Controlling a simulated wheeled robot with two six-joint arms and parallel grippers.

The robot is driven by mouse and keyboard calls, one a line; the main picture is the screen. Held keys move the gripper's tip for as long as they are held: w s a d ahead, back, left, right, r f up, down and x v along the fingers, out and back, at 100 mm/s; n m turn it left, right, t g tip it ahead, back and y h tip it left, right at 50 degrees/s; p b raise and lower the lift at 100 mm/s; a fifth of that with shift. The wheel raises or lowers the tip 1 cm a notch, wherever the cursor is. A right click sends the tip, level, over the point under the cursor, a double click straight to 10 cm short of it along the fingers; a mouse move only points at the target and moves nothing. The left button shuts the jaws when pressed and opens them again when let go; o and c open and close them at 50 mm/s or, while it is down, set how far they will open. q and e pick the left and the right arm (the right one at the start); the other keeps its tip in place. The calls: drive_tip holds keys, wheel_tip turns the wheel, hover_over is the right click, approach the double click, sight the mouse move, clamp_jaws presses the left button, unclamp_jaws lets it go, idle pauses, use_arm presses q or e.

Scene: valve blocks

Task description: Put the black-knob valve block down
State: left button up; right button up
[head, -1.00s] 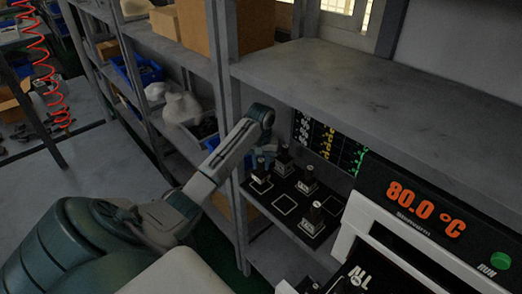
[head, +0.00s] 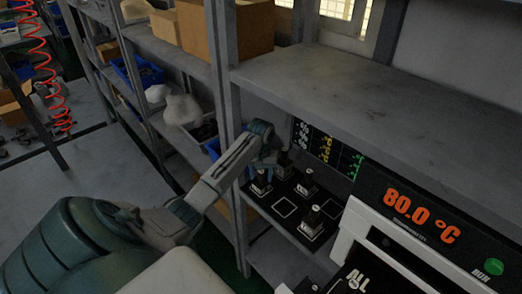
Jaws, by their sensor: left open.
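Several small valve blocks with dark tops stand upright on a black board (head: 268,205) marked with white squares, on the middle shelf. One valve block (head: 261,185) is at the left of the board, directly below my left gripper (head: 264,170). Others stand at the back (head: 284,166), on the right (head: 306,186) and at the front (head: 311,220). The knob colours are too small and dark to tell apart. My left gripper is open; its wrist partly hides its fingers, and I cannot tell whether they touch the left block. My right gripper is not in view.
An empty white square (head: 284,207) lies between the blocks. A shelf post (head: 228,110) stands close to my left arm, and an upper shelf (head: 370,95) hangs above. A white machine with an 80.0 °C display (head: 420,215) is on the right.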

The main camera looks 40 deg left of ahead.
use_arm(q)
wheel_tip(320, 180, up, 7)
drive_tip(key=shift+f+b, duration=0.15)
drive_tip(key=shift+b, duration=0.85)
wheel_tip(320, 180, up, 4)
drive_tip(key=shift+p, duration=0.8)
drive_tip(key=shift+r+p, duration=0.8)
drive_tip(key=shift+p, duration=0.05)
drive_tip(key=shift+d+f, duration=0.1)
